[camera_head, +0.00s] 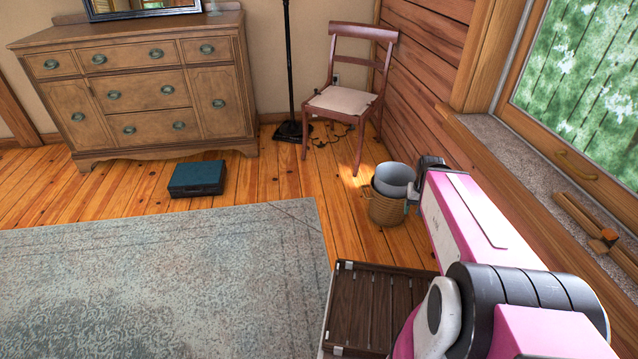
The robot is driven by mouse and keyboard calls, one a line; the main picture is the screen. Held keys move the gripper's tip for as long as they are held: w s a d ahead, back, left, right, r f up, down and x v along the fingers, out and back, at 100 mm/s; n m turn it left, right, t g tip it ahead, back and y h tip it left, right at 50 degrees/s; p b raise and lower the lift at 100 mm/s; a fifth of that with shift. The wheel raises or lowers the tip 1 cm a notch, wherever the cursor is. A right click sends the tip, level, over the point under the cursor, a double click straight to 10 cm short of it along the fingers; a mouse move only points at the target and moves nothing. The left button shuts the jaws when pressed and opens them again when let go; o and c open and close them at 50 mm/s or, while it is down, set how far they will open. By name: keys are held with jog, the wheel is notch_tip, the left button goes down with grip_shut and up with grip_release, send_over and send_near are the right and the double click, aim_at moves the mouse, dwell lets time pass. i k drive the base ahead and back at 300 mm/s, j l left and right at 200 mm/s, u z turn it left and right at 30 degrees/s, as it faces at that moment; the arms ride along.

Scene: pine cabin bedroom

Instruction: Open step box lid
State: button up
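A dark brown slatted wooden top (372,310) with light metal corner pieces lies low at the bottom centre, beside the rug. It looks like the step box lid, and it lies flat. My pink and white arm hides its right part, and the picture's lower edge cuts it off. My gripper (413,188) seems to be the small dark end of the arm, in front of the waste basket and beyond the slatted top, apart from it. Its fingers are too small and too hidden to tell open from shut. I see nothing held in it.
A wicker basket (386,209) with a grey liner stands near my arm's end. A chair (343,100), a dresser (150,90) and a dark teal box (197,178) stand farther back. The window sill (540,165) borders the right. The rug (160,285) is clear.

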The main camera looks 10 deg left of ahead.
aim_at(201, 174)
jog(key=k+u, duration=0.1)
jog(key=k, duration=0.55)
jog(key=u, duration=1.6)
jog(key=i+l+u, duration=0.3)
jog(key=i, duration=0.3)
jog(key=i+l+u, duration=0.35)
jog(key=i+l, duration=0.75)
